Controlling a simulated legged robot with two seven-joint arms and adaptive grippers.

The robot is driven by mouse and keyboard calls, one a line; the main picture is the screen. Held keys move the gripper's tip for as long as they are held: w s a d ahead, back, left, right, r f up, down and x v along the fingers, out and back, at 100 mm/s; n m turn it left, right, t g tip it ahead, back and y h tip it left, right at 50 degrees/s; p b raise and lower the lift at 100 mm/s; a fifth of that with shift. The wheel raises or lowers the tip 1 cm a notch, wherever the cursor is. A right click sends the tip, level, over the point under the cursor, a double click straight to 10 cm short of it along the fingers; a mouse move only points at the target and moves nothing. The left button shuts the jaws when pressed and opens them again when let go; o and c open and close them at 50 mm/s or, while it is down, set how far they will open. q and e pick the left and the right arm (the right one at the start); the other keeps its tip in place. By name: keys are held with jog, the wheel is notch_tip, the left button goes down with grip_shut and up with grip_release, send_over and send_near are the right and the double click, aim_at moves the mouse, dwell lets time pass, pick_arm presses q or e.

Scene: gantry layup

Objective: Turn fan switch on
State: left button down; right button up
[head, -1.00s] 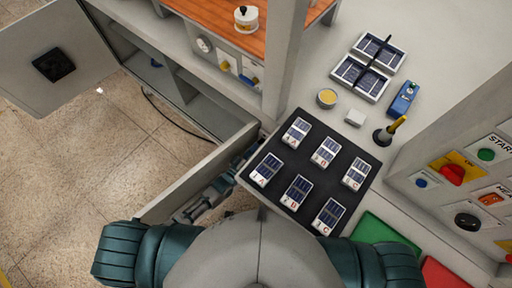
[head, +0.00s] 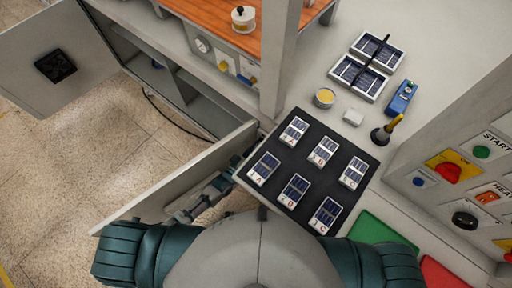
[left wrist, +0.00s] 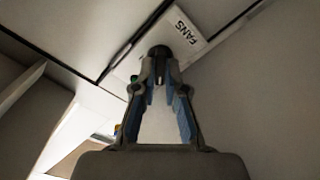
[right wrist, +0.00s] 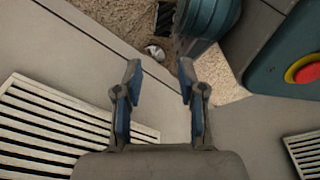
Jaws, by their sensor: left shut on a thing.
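The fan switch is a dark round knob (left wrist: 161,52) on a white plate marked FANS (left wrist: 184,32) in the left wrist view. My left gripper (left wrist: 161,82) is at this knob, its fingers shut on the knob's stem. Part of the knob's stem is hidden between the fingers. In the head view my left gripper (head: 236,166) is low, beside the edge of a dark tray, and the switch is hidden there. My right gripper (right wrist: 158,72) is open and empty in the right wrist view, its fingers well apart.
A dark tray (head: 270,205) with several labelled solar cells lies in front of me. An open grey panel (head: 185,172) stands by my left arm. A control panel (head: 445,195) with coloured buttons is at the right. A vented surface (right wrist: 60,115) is below my right gripper.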

pick_arm(q)
jog(key=m, duration=0.2)
jog(key=m+p, duration=0.1)
jog(key=m, duration=0.3)
jog(key=shift+s+f+m, duration=0.15)
jog(key=shift+f+m, duration=0.15)
jog(key=shift+f, duration=0.05)
pick_arm(e)
jog(key=s, duration=0.1)
jog(key=s+f, duration=0.1)
jog(key=s, duration=0.1)
jog(key=shift+s+d+f, duration=0.1)
jog(key=shift+s+f, duration=0.15)
jog(key=shift+f, duration=0.1)
jog(key=shift+w, duration=0.3)
jog(key=shift+d, duration=0.2)
pick_arm(q)
jog(key=c, duration=1.2)
grip_release()
jog(key=v, duration=1.1)
jog(key=shift+s+a, duration=0.15)
jog(key=shift+a, duration=0.1)
pick_arm(e)
jog(key=shift+s, duration=0.25)
